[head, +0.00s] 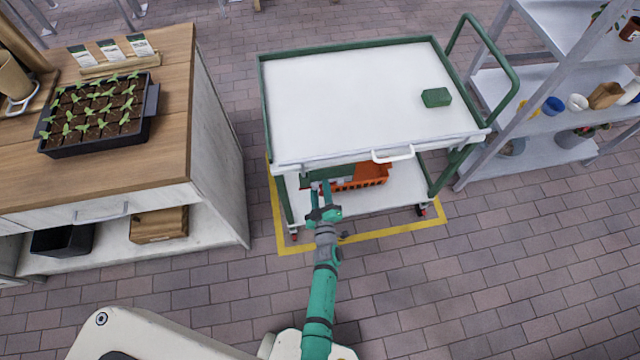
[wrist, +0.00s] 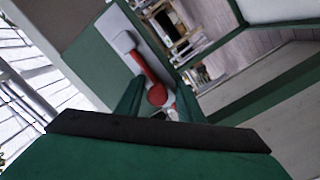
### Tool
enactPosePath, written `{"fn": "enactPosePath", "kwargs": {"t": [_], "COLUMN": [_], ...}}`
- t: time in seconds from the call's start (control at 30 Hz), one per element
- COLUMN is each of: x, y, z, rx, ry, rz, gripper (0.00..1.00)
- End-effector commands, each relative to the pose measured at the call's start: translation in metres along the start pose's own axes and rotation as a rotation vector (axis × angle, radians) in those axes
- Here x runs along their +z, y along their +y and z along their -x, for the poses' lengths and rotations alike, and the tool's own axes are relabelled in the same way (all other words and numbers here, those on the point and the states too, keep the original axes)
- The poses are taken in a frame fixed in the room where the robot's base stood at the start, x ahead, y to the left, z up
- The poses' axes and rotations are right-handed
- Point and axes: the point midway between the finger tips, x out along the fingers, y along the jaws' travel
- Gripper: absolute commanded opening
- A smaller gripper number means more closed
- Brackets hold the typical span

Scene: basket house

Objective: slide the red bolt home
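The red bolt (wrist: 143,70) shows in the wrist view as a red rod with a round knob (wrist: 157,94) at its near end. Its far end meets a pale bracket (wrist: 124,42) beside a green panel (wrist: 100,62). My gripper (wrist: 157,102) is open, with one green finger on each side of the knob. I cannot tell whether either finger touches it. In the head view my gripper (head: 320,188) is at the front left of the cart (head: 350,110), below its top. The bolt cannot be made out there.
An orange crate (head: 372,179) sits on the cart's lower shelf, right of my gripper. A white handle (head: 393,154) juts from the cart front. A green block (head: 436,97) lies on top. A wooden bench (head: 150,170) stands left, metal shelves (head: 545,115) right. Paving in front is clear.

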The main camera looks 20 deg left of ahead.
Motion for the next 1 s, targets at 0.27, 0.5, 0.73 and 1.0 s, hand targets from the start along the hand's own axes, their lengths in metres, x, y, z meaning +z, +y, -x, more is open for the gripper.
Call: {"fn": "enactPosePath", "kwargs": {"t": [0.27, 0.5, 0.73, 1.0], "x": [0.001, 0.001, 0.0, -0.001], "y": [0.0, -0.001, -0.001, -0.001], "z": [0.0, 0.021, 0.064, 0.101], "rx": [0.0, -0.002, -0.002, -0.002], "ry": [-0.001, -0.003, -0.002, 0.0], "rz": [0.004, 0.004, 0.004, 0.003], "gripper": [0.36, 0.36, 0.36, 0.36]}}
